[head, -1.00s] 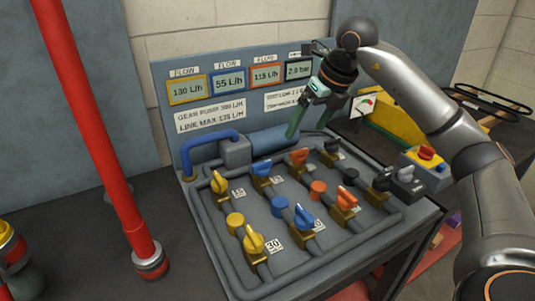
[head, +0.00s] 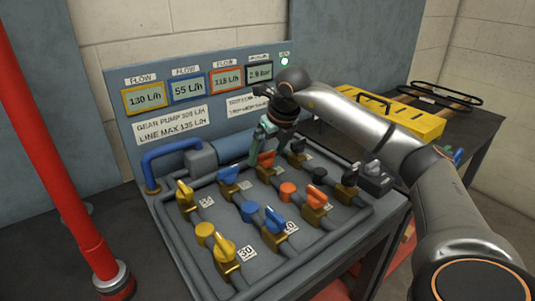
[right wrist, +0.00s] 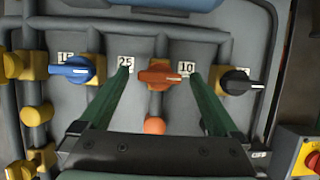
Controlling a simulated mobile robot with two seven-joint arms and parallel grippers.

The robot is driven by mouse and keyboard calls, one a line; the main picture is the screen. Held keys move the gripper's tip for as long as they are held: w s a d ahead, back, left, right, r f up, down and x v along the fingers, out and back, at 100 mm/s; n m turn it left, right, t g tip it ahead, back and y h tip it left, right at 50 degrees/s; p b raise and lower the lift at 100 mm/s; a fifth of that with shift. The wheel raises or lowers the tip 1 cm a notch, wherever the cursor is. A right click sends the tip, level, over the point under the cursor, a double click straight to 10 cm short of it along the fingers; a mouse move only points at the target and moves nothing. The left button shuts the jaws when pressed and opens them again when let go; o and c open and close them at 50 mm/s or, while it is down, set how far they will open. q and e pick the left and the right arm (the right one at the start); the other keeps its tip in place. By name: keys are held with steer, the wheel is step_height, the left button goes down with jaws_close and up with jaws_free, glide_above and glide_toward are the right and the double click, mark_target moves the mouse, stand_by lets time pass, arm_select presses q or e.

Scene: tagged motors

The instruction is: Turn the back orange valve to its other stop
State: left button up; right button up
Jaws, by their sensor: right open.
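The back orange valve (head: 266,159) sits in the back row of the bench panel, between a blue and a black valve. In the right wrist view its orange handle (right wrist: 160,77) lies left to right, across its pipe. My right gripper (head: 260,138) is open above and behind this valve. In the right wrist view its green fingers (right wrist: 160,78) stand one on each side of the handle, with a gap on both sides; I cannot tell whether the tips reach handle height. The front orange valve (head: 316,196) is nearer the panel's front. My left gripper is not in view.
Blue valves (head: 228,175) and yellow valves (head: 186,195) stand to the left, a black valve (head: 297,146) to the right. Upright displays (head: 226,81) line the back. A red pipe (head: 50,160) rises at left. A yellow case (head: 395,113) lies on the right table.

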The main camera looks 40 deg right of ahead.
steer(key=shift+f, duration=0.1)
steer(key=shift+c, duration=0.4)
steer(key=c, duration=1.3)
